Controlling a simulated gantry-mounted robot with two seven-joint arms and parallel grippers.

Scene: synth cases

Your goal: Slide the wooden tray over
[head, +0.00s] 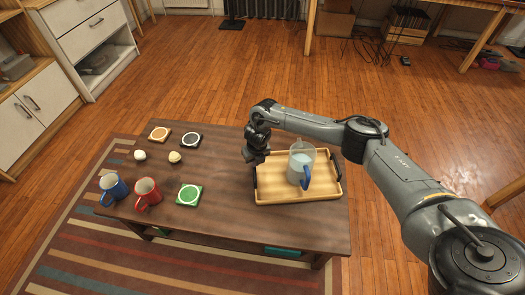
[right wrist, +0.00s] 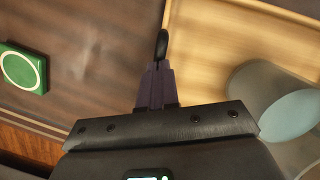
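The wooden tray (head: 270,190) lies on the right part of the dark table, with black handles at its left and right ends. A clear pitcher (head: 300,160) with a blue handle and pale contents stands upright on it. The tray (right wrist: 215,45) and the pitcher (right wrist: 285,115) also show in the right wrist view. My right gripper (head: 254,160) is at the tray's left end. In the right wrist view its fingers (right wrist: 157,85) are close together on the tray's black left handle (right wrist: 162,45), part of which they hide. My left gripper is out of view.
On the table (head: 230,225), a blue mug (head: 113,188), a red mug (head: 147,194), a green coaster (head: 189,195), two other coasters and two small pale balls sit left of the tray. Bare table lies between them and the tray. The table's right edge is close to the tray.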

